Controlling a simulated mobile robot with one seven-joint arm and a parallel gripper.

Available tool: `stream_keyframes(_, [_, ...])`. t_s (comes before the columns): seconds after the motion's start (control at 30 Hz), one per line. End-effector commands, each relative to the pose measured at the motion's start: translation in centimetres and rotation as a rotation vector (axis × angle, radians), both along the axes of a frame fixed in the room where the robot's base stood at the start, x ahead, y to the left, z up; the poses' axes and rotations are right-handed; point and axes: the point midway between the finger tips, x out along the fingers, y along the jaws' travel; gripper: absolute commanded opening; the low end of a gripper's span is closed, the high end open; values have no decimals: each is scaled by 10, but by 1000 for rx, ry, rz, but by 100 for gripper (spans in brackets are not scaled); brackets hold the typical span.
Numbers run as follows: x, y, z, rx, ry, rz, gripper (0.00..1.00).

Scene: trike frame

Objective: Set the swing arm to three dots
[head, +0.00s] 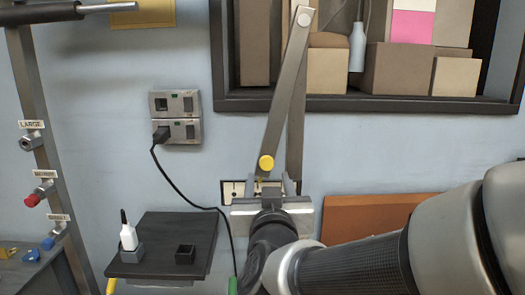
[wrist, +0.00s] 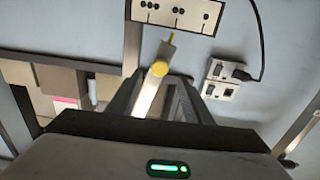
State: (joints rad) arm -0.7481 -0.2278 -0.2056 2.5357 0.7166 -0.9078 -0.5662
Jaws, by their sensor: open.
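The swing arm (head: 285,90) is a long grey bar on the wall, hung from a pivot at its top and leaning down to the left. Its yellow knob (head: 266,163) is near the lower end and also shows in the wrist view (wrist: 160,69). Its thin yellow tip points near the two-dot mark on the dotted plate (wrist: 192,12). In the wrist view, the three-dot mark is left of the tip and the single dot is right. My gripper (head: 273,187) is open below the knob; its fingers (wrist: 153,98) show either side of the bar. Contact cannot be told.
A dark-framed shelf with boxes (head: 326,70) is behind the upper bar. Left are wall sockets (head: 176,117) with a plugged black cable hanging down, and a small dark shelf (head: 165,258) holding a white bottle. An orange-brown panel (head: 375,215) is right, behind my arm.

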Motion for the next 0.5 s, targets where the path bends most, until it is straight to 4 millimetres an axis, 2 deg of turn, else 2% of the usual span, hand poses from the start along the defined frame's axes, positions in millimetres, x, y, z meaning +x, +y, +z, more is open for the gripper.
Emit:
stream_keyframes(0.03, [6, 0, 7, -8, 5, -3, 46])
stream_keyframes(0.4, [33, 0, 7, -5, 4, 1, 46])
stream_keyframes(0.43, [42, 0, -1, -2, -1, -1, 46])
stream_keyframes(0.5, [58, -1, -1, 0, -2, -2, 46])
